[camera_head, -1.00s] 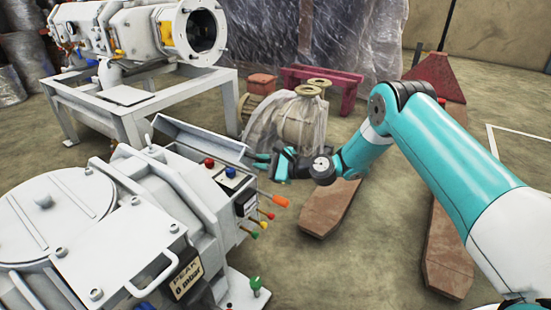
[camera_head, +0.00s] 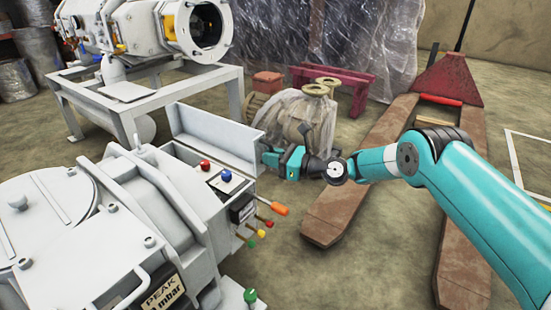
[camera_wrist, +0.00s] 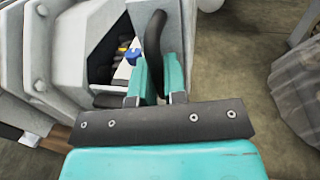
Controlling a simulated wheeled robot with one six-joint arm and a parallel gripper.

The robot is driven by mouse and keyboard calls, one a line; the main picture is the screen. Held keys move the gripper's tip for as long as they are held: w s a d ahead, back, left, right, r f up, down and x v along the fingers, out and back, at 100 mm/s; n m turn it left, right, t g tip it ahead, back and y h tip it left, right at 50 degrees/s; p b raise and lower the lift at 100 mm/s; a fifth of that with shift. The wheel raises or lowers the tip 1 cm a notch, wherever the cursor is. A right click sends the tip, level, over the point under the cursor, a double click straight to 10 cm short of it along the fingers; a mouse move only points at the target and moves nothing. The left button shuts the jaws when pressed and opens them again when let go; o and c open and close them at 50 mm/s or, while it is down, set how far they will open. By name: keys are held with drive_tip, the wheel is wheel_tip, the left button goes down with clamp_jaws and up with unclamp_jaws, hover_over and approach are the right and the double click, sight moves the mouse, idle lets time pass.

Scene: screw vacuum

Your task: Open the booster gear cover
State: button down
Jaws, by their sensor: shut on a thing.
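The booster gear cover (camera_head: 215,138) is a light grey panel on the grey booster housing. In the head view it stands raised along the far side of an open box, with red and blue buttons (camera_head: 227,175) showing below it. My gripper (camera_head: 272,157) is at the cover's right end. In the wrist view my gripper (camera_wrist: 155,82) has its teal fingers shut on a dark curved handle (camera_wrist: 154,40) on the cover. The open box (camera_wrist: 107,55) shows beside the fingers, with a blue button in it. The far face of the cover is hidden in the head view.
Small coloured levers (camera_head: 262,222) and an orange-tipped one stick out of the box's front. A plastic-wrapped machine (camera_head: 300,125) stands close behind my gripper. A red pallet jack (camera_head: 365,170) lies under my arm. A white machine on a frame (camera_head: 135,75) stands at the back left.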

drive_tip(key=shift+f, duration=0.1)
idle(0.3)
drive_tip(key=c, duration=1.2)
unclamp_jaws()
drive_tip(key=shift+d, duration=0.15)
drive_tip(key=b+v, duration=1.5)
drive_tip(key=v, duration=0.2)
